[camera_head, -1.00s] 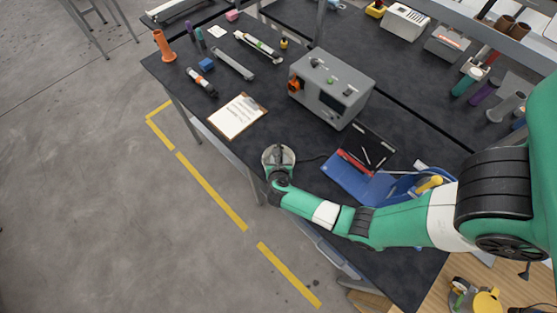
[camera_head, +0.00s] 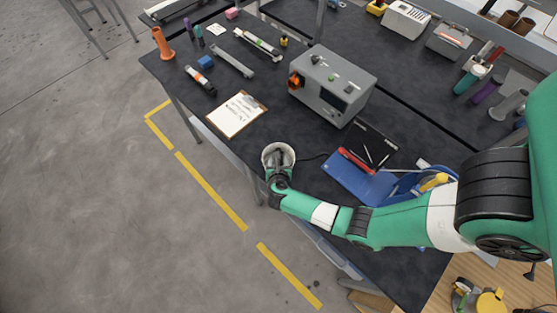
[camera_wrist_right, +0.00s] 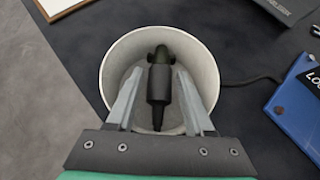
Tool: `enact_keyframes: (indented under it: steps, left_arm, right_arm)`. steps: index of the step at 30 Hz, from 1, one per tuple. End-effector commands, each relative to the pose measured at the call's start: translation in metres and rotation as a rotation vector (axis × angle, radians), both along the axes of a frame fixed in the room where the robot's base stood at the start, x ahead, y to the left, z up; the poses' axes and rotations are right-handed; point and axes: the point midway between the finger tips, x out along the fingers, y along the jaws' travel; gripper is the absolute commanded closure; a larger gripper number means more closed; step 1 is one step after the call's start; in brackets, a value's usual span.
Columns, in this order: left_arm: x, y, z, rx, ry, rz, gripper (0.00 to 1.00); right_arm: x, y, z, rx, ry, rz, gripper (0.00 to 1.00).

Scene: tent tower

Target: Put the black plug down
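The black plug (camera_wrist_right: 159,84) is in the right wrist view, over the inside of a round white cup (camera_wrist_right: 112,70). I cannot tell whether it rests on the cup's bottom. My right gripper (camera_wrist_right: 160,72) reaches into the cup with a finger on each side of the plug. Narrow gaps show between the fingers and the plug, so the gripper looks open around it. In the head view the white cup (camera_head: 266,153) stands near the table's front edge, with my right gripper (camera_head: 280,160) over it. The plug is too small to make out there. My left gripper is not in view.
A blue folder or case (camera_head: 352,182) lies right of the cup, with a dark cable between. A clipboard (camera_head: 237,114) lies to the left. A grey instrument box (camera_head: 332,86) stands behind.

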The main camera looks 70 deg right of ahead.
Motion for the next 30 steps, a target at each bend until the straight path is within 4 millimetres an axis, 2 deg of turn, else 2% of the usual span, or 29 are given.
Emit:
enact_keyframes:
  steps: [2, 9, 14, 17, 24, 30]
  left_arm:
    - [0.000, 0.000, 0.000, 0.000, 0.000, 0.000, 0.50]
    - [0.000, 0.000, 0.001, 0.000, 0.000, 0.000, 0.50]
    - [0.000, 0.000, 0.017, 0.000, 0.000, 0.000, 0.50]
    - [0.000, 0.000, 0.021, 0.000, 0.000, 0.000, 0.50]
    - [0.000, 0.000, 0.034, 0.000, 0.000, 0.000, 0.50]
    - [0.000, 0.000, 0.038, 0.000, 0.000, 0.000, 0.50]
  right_arm:
    - [0.000, 0.000, 0.000, 0.000, 0.000, 0.000, 0.34]
    - [0.000, 0.000, 0.001, 0.000, 0.000, 0.000, 0.34]
    - [0.000, 0.000, 0.020, 0.000, -0.002, 0.000, 0.34]
    - [-0.006, 0.018, 0.030, -0.001, -0.001, 0.006, 0.34]
    - [-0.022, 0.063, 0.068, 0.000, -0.002, 0.007, 0.34]
    - [-0.031, 0.085, 0.085, -0.001, -0.001, 0.003, 0.34]
